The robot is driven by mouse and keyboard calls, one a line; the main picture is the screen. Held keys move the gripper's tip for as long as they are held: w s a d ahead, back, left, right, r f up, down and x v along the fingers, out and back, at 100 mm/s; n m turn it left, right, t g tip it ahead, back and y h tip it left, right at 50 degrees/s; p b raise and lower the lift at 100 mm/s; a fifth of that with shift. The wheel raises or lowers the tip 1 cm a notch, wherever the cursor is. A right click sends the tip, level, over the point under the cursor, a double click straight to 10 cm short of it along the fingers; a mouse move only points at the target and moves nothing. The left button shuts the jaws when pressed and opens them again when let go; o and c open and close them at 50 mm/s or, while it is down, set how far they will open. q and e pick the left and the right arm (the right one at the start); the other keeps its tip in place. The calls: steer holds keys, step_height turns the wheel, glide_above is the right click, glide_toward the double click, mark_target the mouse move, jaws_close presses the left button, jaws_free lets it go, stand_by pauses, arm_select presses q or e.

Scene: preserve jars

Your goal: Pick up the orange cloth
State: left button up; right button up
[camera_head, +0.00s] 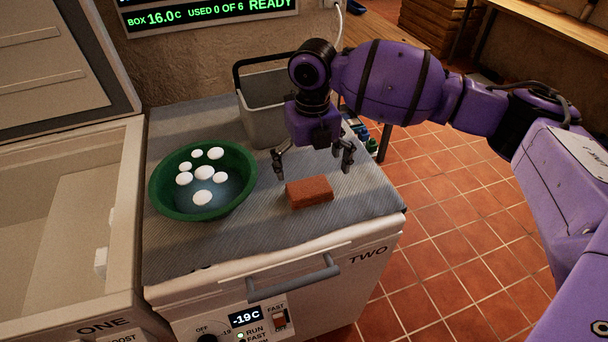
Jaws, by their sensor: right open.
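The orange cloth (309,192) is a folded, brick-shaped reddish-orange bundle. It lies on the grey ribbed mat (240,240) on top of the chest marked TWO. My right gripper (314,166) is open and points down, its two fingers spread wider than the cloth. In the picture its fingertips are just above and behind the cloth, with nothing between them. How high they are over the mat is hard to tell. My left gripper is out of view.
A green bowl (160,190) with several white round pieces stands left of the cloth. A grey bucket (256,125) with a dark handle stands behind, close to my right gripper. Chest ONE (125,215) is open at left. The mat in front of the cloth is clear.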

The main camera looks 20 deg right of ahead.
mark_target(311, 190)
steer(key=shift+f, duration=0.4)
steer(key=shift+s+f, duration=0.6)
steer(key=shift+f, duration=0.25)
steer(key=f, duration=0.4)
steer(key=shift+w, duration=0.2)
steer(key=shift+f, duration=0.3)
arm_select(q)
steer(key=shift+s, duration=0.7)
arm_select(e)
steer(key=c, duration=1)
